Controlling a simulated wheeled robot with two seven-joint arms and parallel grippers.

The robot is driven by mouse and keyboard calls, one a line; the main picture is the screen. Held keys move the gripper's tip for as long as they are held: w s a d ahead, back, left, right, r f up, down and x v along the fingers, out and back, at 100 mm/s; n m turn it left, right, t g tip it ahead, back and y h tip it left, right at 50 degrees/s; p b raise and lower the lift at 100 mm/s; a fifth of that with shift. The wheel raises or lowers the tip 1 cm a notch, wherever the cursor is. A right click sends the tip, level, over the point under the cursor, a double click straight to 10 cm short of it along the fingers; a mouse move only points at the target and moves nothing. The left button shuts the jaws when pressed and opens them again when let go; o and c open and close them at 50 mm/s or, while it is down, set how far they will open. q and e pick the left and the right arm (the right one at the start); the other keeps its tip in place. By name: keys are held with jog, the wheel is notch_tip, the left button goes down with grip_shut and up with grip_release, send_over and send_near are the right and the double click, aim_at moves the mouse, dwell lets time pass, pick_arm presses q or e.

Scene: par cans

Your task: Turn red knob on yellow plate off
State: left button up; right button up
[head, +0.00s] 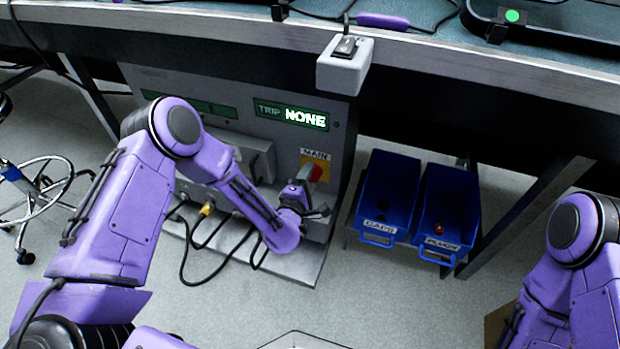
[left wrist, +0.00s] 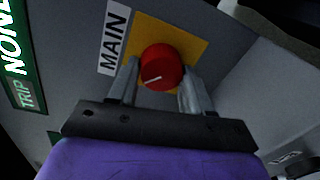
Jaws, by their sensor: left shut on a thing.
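The red knob (left wrist: 162,67) sits on the yellow plate (left wrist: 190,40) beside the MAIN label (left wrist: 114,38). In the left wrist view its white pointer line lies nearly along the line from one finger to the other. My left gripper (left wrist: 160,85) has a finger on each side of the knob and is shut on it. In the head view the knob (head: 316,173) and plate (head: 321,160) show just above my left gripper (head: 305,195), which partly hides them. My right arm shows at the right edge, but its gripper is out of view.
The grey panel (head: 345,150) stands under the bench and its display (head: 306,118) reads TRIP NONE. Two blue bins (head: 388,190) stand right of it. Black cables (head: 195,245) hang below the panel. A white box (head: 344,70) sits on the bench edge.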

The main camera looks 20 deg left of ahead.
pick_arm(q)
jog(key=o, duration=1)
jog(key=shift+o, duration=0.2)
jog(key=s+p, duration=0.3)
jog(key=s, duration=0.7)
jog(key=shift+s+a+r, duration=0.15)
jog(key=shift+s+r, duration=0.1)
jog(key=shift+r, duration=0.1)
pick_arm(e)
jog(key=r, duration=0.1)
jog(key=w+r+m+t, duration=0.1)
jog(key=r+h, duration=0.1)
jog(key=shift+w+d+r, duration=0.15)
jog(key=shift+w+d, duration=0.1)
jog(key=shift+w, duration=0.05)
